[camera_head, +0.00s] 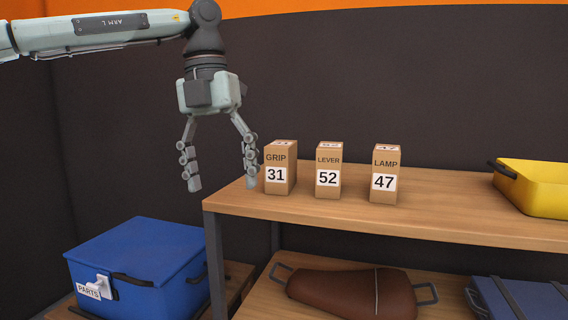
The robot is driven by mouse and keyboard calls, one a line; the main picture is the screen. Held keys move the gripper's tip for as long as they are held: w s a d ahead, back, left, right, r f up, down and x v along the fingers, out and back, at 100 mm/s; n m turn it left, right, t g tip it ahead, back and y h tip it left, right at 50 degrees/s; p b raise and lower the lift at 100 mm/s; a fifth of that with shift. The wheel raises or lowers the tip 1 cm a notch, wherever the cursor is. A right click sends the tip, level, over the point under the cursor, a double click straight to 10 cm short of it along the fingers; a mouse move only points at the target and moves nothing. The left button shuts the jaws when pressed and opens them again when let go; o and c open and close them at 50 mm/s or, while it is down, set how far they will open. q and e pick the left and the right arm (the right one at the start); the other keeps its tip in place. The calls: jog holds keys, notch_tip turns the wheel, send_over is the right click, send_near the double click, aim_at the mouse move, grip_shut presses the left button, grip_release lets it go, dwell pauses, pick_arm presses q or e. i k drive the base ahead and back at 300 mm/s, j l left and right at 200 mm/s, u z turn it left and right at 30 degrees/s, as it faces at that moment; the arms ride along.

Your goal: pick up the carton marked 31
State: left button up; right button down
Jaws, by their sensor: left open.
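The carton marked 31 (279,167) is a small brown box labelled GRIP, upright near the left end of the wooden shelf top (340,212). My left gripper (223,186) comes down from above, open and empty, to the left of this carton. Its right finger is close beside the carton's left side; I cannot tell whether they touch. Its left finger hangs out past the shelf's left end. My right gripper is not in view.
Carton 52 (328,170), marked LEVER, and carton 47 (385,174), marked LAMP, stand to the right. A yellow tray (545,190) is at the far right. A blue PARTS box (140,265) is lower left.

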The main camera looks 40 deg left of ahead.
aim_at(280, 156)
jog(key=i+j, duration=0.2)
jog(key=i, duration=0.25)
jog(key=i+j, duration=0.2)
jog(key=i, duration=0.2)
